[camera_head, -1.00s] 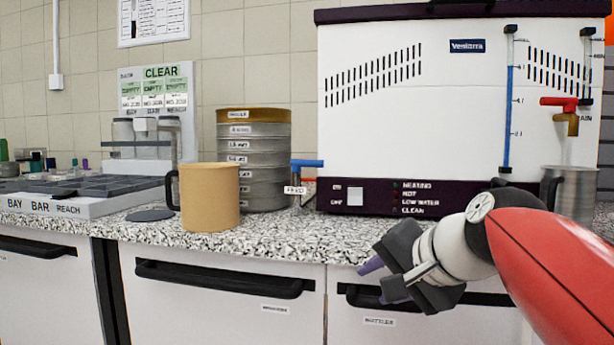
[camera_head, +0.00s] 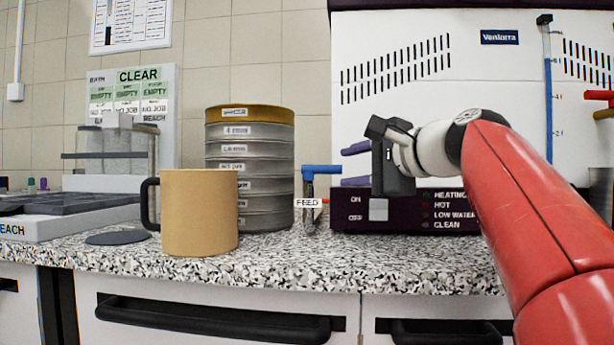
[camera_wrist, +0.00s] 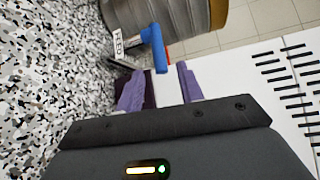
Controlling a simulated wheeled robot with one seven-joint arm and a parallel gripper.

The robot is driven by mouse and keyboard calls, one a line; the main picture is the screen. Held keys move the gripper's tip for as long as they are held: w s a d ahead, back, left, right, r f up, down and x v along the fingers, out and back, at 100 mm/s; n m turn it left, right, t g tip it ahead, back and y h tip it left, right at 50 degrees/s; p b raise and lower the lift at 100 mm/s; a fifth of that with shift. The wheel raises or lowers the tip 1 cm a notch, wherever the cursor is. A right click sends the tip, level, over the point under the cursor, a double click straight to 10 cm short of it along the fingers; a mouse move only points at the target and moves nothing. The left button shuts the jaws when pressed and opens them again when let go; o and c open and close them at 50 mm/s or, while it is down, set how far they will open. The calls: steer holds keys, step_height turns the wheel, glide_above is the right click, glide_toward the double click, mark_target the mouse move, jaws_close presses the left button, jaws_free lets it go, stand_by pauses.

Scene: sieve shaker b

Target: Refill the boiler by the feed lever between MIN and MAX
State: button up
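The blue feed lever (camera_head: 322,169) sits on a small post beside the boiler's left side, with a white FEED tag (camera_head: 307,203). In the wrist view the blue lever (camera_wrist: 154,48) lies ahead of the fingers, apart from them. The white boiler (camera_head: 400,120) has a dark purple base panel. Its level gauge (camera_head: 548,95) shows a blue column reaching high up; MIN and MAX marks are too small to read. My gripper (camera_head: 356,165) is open and empty, to the right of the lever in front of the boiler. Its two purple fingers (camera_wrist: 160,88) are spread apart in the wrist view.
A tan mug (camera_head: 200,212) and a stack of sieves (camera_head: 250,165) stand left of the lever. A red-handled tap (camera_head: 600,96) is at the boiler's right. A grey disc (camera_head: 117,238) lies on the speckled worktop (camera_head: 290,262). The worktop in front of the lever is clear.

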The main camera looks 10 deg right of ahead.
mark_target(322, 170)
steer(key=x, duration=0.7)
steer(key=shift+w+a, duration=0.1)
steer(key=shift+w, duration=0.05)
jaws_close()
